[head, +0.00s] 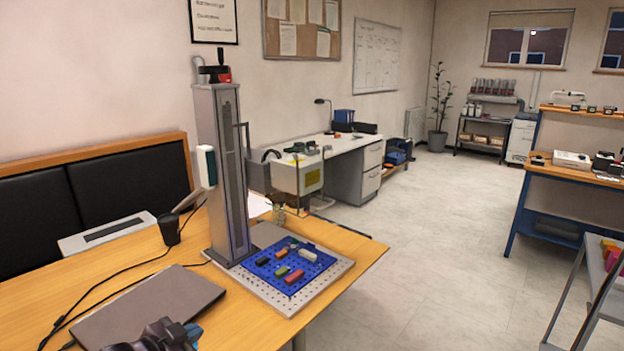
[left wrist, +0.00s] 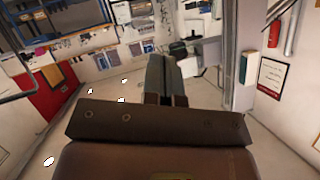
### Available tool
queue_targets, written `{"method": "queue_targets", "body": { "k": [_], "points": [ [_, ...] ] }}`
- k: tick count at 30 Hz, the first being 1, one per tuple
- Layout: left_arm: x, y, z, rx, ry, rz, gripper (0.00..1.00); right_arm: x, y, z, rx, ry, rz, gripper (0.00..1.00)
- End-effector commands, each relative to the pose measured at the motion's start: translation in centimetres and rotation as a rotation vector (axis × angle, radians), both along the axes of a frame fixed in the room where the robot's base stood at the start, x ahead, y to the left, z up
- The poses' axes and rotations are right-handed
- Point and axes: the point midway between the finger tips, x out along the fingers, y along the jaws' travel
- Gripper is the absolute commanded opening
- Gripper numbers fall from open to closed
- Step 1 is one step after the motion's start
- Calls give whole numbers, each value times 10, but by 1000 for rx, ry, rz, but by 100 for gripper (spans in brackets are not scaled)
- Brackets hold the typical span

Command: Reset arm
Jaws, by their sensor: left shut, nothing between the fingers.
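My left gripper shows in the left wrist view (left wrist: 167,82) with its two fingers together and nothing between them. In the head view a dark part of my left arm shows at the bottom edge, over the near side of the wooden table (head: 352,262). The fingertips are hard to make out there. The laser marker (head: 222,170) stands upright on the table, a tall grey column on a perforated base plate (head: 336,272). A blue plate (head: 262,266) with several small coloured pieces lies on that base. My right gripper is not in view.
A closed grey laptop (head: 150,305) lies close to my left arm, with black cables beside it. A black cup (head: 169,229) stands farther back. A white desk (head: 345,150) and a blue-framed bench (head: 570,178) stand beyond open floor.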

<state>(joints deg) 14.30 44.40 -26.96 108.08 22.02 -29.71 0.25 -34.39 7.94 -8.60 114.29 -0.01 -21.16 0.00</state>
Motion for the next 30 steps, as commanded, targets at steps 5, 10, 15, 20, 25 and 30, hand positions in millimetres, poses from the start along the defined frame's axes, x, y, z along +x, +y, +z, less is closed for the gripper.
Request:
{"method": "queue_targets", "body": {
  "k": [5,10,15,20,25,30],
  "points": [
    [-42,-8,-32,-83,-54,75,0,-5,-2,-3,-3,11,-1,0],
    [-86,-2,-62,-135,-61,184,0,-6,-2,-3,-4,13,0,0],
    [-139,13,-98,-170,-11,321,0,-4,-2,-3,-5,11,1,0],
    [-197,26,-136,-211,90,460,0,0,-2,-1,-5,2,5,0],
    [-251,31,-168,-241,191,560,0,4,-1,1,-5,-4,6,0],
    [-278,31,-181,-241,240,588,0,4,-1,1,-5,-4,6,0]
  ]
}}
